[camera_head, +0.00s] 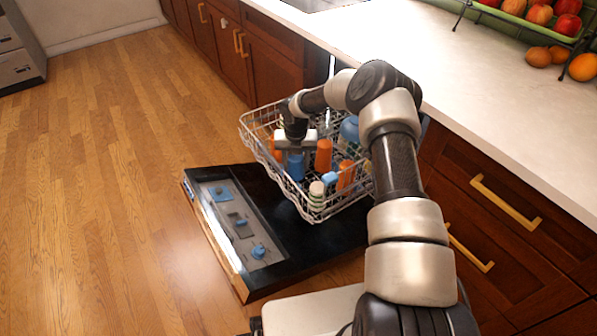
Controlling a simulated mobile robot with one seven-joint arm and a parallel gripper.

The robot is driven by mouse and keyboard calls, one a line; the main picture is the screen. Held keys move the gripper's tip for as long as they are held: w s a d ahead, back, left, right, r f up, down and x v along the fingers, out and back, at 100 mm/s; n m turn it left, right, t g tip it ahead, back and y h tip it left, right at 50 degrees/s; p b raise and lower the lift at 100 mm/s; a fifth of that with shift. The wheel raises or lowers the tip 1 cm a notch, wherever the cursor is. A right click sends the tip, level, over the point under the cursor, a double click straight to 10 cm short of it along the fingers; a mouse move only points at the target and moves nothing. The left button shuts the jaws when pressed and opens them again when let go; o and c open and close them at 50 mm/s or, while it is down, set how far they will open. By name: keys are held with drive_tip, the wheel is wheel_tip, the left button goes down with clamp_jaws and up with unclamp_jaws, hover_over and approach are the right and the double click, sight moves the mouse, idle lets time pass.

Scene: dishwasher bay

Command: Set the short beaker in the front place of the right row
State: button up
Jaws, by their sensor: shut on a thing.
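The white wire dishwasher rack (252,137) is pulled out above the open dishwasher door. My gripper (295,151) points down over the left-middle of the rack. It is shut on a blue beaker (296,167), which hangs upright just below the fingers. Its bottom edge is too small to tell whether it touches the rack. Orange beakers stand close by, one right of it (323,156) and one further right (346,175). A pale banded beaker (316,196) is at the near corner. Which beaker is the short one is not clear.
The open door (290,225) lies low under the rack. A large blue item (350,129) is at the rack's right, partly behind my arm. The counter (500,110) and drawers (510,205) stand on the right. The wooden floor (110,190) on the left is clear.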

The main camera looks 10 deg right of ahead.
sight(296, 170)
drive_tip(key=shift+f+b, duration=0.3)
drive_tip(key=shift+f, duration=1.4)
drive_tip(key=shift+f, duration=0.2)
drive_tip(key=o, duration=0.8)
drive_tip(key=shift+r, duration=0.1)
